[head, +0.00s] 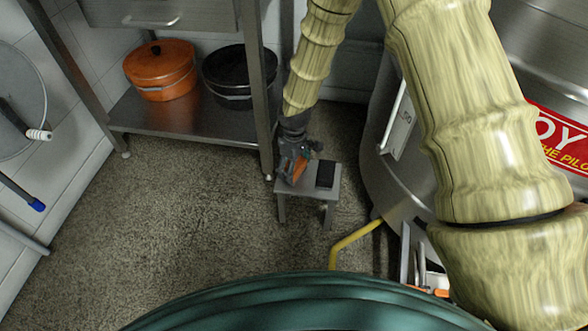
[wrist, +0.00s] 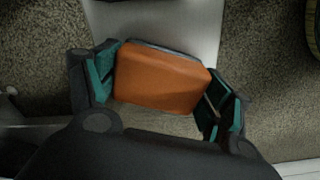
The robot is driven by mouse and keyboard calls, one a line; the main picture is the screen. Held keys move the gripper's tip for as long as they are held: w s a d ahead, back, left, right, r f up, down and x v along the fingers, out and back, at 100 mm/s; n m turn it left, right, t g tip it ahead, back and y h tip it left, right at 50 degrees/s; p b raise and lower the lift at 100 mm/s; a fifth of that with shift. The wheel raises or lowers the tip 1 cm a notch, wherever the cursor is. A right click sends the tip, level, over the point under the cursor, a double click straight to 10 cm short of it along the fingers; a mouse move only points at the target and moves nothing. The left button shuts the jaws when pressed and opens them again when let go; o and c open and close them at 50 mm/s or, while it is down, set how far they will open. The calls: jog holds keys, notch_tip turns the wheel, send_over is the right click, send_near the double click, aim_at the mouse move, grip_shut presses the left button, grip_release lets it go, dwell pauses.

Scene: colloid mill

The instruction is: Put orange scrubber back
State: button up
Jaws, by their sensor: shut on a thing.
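The orange scrubber (wrist: 165,80) is an orange block with a grey edge along its far side. In the wrist view it sits between the two teal-padded fingers of my gripper (wrist: 160,90), which is shut on it. In the head view the scrubber (head: 299,168) shows as a small orange patch at my gripper (head: 294,172), over the left part of a small grey stool (head: 283,190). Whether the scrubber touches the stool top cannot be told. A dark block (head: 325,175) lies on the right part of the stool.
A steel rack (head: 190,122) stands behind on the left, with an orange pot (head: 160,72) and a black pot (head: 238,78) on its shelf. A large steel vessel (head: 385,195) and a yellow pipe (head: 350,240) are on the right. The floor to the left is clear.

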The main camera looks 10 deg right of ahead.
jog(key=shift+f, duration=0.25)
jog(key=o, duration=0.9)
jog(key=shift+r, duration=0.1)
notch_tip(320, 180, up, 12)
jog(key=p, duration=0.5)
jog(key=shift+p, duration=0.35)
